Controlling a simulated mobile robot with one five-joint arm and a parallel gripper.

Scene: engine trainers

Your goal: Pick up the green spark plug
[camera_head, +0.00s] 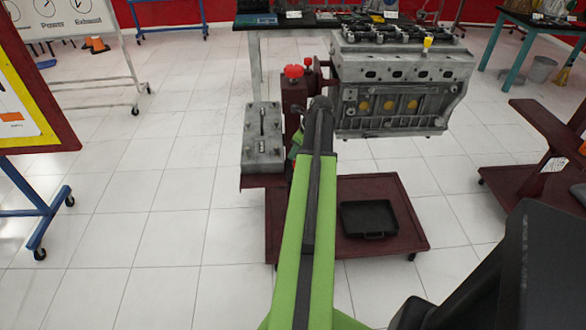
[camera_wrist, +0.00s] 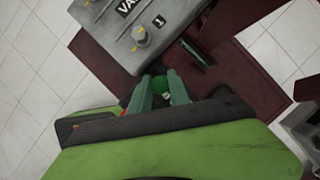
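The green spark plug shows in the wrist view as a small round green piece (camera_wrist: 160,84) with a small pale part below it. It sits between the two grey-green fingers of my gripper (camera_wrist: 161,78), fills the gap between their tips and appears gripped. Most of the plug is hidden by the fingers and the wrist. In the head view my gripper (camera_head: 297,140) is mostly hidden behind my green arm, just right of the grey box, and the plug cannot be made out there.
The grey box (camera_head: 250,160) with a lever stands close left of my gripper; its knob (camera_wrist: 141,36) shows in the wrist view. An engine block (camera_head: 375,75) stands right behind. Below is a dark red cart base (camera_head: 405,215) with a black tray (camera_head: 368,219). White floor is free at left.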

